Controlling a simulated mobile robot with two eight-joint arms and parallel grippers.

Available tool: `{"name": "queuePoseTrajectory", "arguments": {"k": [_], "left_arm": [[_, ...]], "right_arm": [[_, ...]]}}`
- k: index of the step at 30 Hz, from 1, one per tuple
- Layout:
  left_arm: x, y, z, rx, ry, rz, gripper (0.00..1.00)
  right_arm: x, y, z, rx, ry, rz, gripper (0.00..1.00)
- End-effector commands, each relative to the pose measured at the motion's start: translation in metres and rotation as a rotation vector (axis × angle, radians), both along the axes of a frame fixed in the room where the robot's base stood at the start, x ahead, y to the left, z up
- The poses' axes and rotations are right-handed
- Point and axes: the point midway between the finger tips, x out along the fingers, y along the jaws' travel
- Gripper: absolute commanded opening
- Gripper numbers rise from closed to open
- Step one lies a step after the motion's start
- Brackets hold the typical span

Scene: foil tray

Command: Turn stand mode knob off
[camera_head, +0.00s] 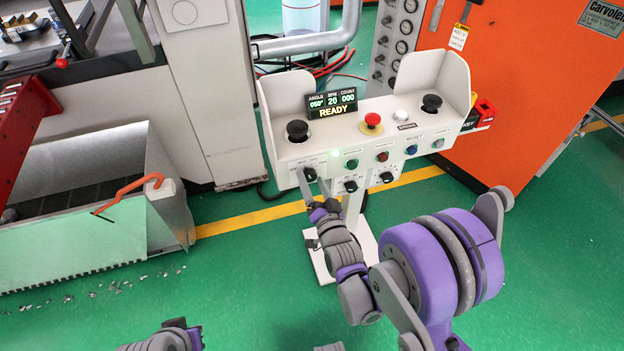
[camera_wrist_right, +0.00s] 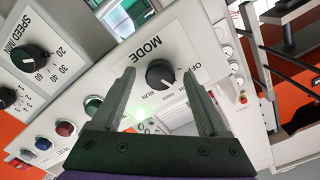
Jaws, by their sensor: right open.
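The mode knob is a round black knob (camera_wrist_right: 160,73) under the word MODE on a pale panel, with OFF, INCH and RUN labels beside it. I cannot surely tell which label its pointer faces. My right gripper (camera_wrist_right: 158,76) is open, with one finger on each side of the knob in the wrist view and a gap on both sides. In the head view the mode knob (camera_head: 309,174) sits at the left end of the stand's lower front, partly covered by my right gripper (camera_head: 304,184). A piece of my left arm shows at the bottom edge, without visible fingers.
The control stand (camera_head: 375,122) carries a READY display (camera_head: 331,103), a red emergency button (camera_head: 371,122) and coloured buttons. A speed knob (camera_wrist_right: 35,53) is beside the mode knob. An orange cabinet (camera_head: 540,90) stands at right, a metal bin (camera_head: 90,230) at left.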

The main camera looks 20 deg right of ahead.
Motion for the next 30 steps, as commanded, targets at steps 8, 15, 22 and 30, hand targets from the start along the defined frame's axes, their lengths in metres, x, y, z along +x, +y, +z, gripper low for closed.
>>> {"name": "queuePoseTrajectory", "arguments": {"k": [8,15,22,30], "left_arm": [[0.0,0.0,0.0003,0.0,0.0,0.0,0.0],[0.0,0.0,0.0003,0.0,0.0,0.0,0.0],[0.0,0.0,0.0003,0.0,0.0,0.0,0.0],[-0.0001,0.0,-0.0001,0.0,0.0,0.0,0.0]], "right_arm": [[0.0075,0.0002,0.0001,0.0,0.0,0.0,0.77],[0.0072,0.0001,0.0002,0.0,0.0,0.0,0.54],[0.0071,0.0002,0.0001,-0.001,0.0,0.0,0.12],[0.007,0.0002,-0.0001,-0.007,0.0,0.0,0.0]]}}
